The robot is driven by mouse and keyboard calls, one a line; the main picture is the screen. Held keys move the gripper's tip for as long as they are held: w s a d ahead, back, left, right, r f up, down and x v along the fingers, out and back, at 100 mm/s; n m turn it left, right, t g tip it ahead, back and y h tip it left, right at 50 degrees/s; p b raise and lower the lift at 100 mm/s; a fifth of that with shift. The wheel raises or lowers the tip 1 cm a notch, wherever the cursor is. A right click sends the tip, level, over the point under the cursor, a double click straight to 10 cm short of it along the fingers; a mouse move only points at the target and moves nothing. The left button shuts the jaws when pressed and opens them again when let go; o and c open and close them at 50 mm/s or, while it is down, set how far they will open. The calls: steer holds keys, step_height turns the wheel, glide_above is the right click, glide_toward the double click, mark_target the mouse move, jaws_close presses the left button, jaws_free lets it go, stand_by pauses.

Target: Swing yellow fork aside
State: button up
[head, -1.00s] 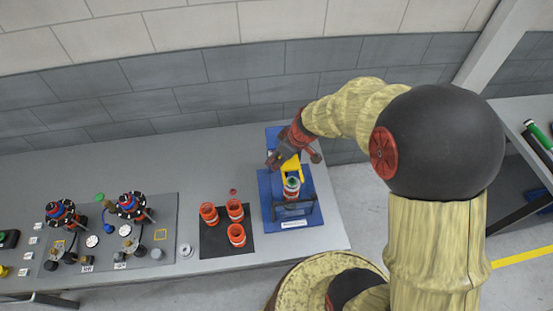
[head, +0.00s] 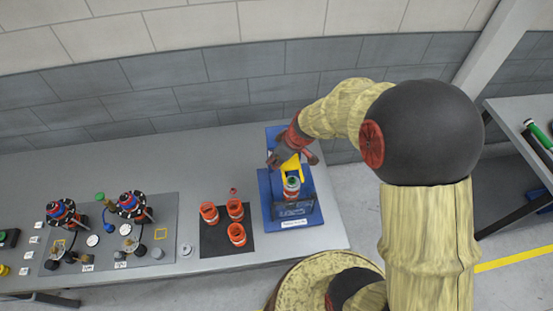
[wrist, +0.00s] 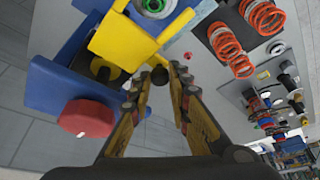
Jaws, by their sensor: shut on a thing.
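The yellow fork (head: 291,167) is on the blue fixture (head: 268,208), just behind an upright part with a green-and-white top (head: 292,183). In the wrist view the yellow fork (wrist: 122,42) fills the upper left, with a round black knob (wrist: 159,76) at its lower edge. My gripper (wrist: 160,78) has its fingertips closed around that knob. In the head view my gripper (head: 284,157) is at the fork's back end, and my wrist partly covers this spot.
A red knob (wrist: 87,118) on the blue fixture is close left of my fingers. Orange springs (head: 236,234) stand on a black mat (head: 213,246) left of the fixture. Shock-absorber assemblies (head: 130,205) are further left. Bare table (head: 185,150) lies at the back left.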

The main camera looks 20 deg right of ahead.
jaws_close()
